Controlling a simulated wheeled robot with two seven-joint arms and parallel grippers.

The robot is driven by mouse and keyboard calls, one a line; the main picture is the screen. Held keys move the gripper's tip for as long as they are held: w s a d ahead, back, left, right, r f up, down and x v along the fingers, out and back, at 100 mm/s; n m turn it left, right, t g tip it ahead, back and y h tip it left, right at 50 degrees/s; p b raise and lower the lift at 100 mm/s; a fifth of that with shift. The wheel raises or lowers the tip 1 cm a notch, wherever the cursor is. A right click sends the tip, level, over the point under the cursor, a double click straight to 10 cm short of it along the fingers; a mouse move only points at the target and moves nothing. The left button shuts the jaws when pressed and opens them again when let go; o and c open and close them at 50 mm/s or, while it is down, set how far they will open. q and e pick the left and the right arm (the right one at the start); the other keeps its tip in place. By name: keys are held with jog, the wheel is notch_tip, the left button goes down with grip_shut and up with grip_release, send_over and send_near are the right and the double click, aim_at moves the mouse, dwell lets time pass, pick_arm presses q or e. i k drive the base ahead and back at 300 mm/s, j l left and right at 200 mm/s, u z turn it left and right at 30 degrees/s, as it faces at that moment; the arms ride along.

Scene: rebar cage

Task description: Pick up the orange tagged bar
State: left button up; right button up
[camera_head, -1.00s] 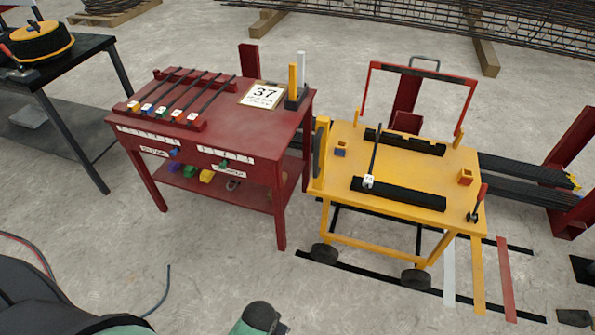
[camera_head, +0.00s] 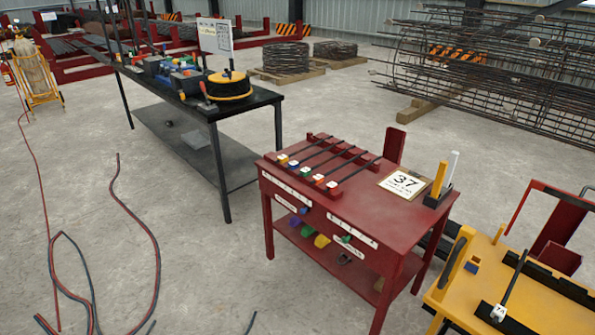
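Several dark bars lie side by side in a red rack (camera_head: 322,137) on the red table (camera_head: 372,220). Each bar has a small coloured tag at its near-left end. The leftmost tag (camera_head: 282,159) looks yellow-orange, and others look blue, green and red or orange. The tags are small, so I cannot say surely which bar is the orange one. A further bar (camera_head: 515,277) with a white tag lies across black holders on the yellow cart (camera_head: 465,290) at the lower right. Neither of my grippers is in view.
A dark workbench (camera_head: 200,105) with tools is behind left. Hoses (camera_head: 150,245) lie on the floor at left. Floor before the red table is clear.

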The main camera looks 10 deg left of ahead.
aim_at(319, 178)
jog(key=i+l+u, duration=0.2)
jog(key=i+l, duration=0.55)
jog(key=i, duration=0.05)
